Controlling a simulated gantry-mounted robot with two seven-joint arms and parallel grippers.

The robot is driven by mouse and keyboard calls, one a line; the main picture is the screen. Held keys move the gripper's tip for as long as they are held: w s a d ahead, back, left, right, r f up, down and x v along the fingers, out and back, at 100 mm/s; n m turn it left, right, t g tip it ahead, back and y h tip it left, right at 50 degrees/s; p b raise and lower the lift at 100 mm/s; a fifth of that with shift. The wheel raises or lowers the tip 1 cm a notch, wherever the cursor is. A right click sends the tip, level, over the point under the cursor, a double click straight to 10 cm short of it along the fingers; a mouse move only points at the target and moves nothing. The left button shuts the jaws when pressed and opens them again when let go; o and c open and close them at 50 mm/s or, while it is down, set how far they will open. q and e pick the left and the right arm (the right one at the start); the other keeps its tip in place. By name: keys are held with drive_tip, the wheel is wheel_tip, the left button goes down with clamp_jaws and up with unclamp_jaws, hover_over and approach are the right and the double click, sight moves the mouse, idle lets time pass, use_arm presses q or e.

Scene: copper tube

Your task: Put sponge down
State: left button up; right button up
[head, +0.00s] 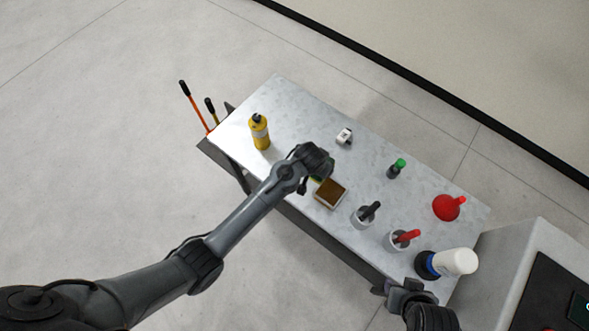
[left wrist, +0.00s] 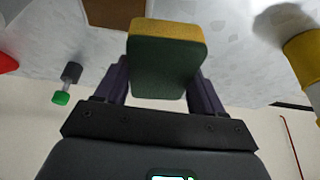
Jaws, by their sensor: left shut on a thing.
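The sponge (left wrist: 166,66) is a block with a yellow layer and a dark green layer. My left gripper (left wrist: 163,82) is shut on it, with one dark finger on each side in the left wrist view. In the head view my left gripper (head: 317,175) is over the middle of the table, beside a small brown-filled tray (head: 330,193). There the arm hides most of the sponge. I cannot tell whether the sponge touches the table. My right gripper (head: 405,291) is at the table's near right edge, and its fingers are not clear.
The metal table (head: 290,100) holds a yellow bottle (head: 260,132), a small white item (head: 344,136), a green-capped item (head: 396,168), a red funnel-like object (head: 447,207), two cups with handles (head: 364,216) (head: 402,240) and a white bottle (head: 457,262). Bare surface lies behind the left gripper.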

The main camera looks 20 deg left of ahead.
use_arm(q)
drive_tip(key=a+f, duration=0.1)
drive_tip(key=a, duration=0.2)
drive_tip(key=a+f, duration=0.4)
drive_tip(key=a, duration=0.1)
drive_tip(key=shift+s+a+f, duration=0.1)
drive_tip(key=shift+s+a, duration=0.25)
drive_tip(key=shift+s, duration=0.05)
wheel_tip(320, 180, down, 2)
drive_tip(key=shift+f, duration=0.8)
drive_tip(key=shift+f, duration=0.15)
drive_tip(key=o, duration=1.4)
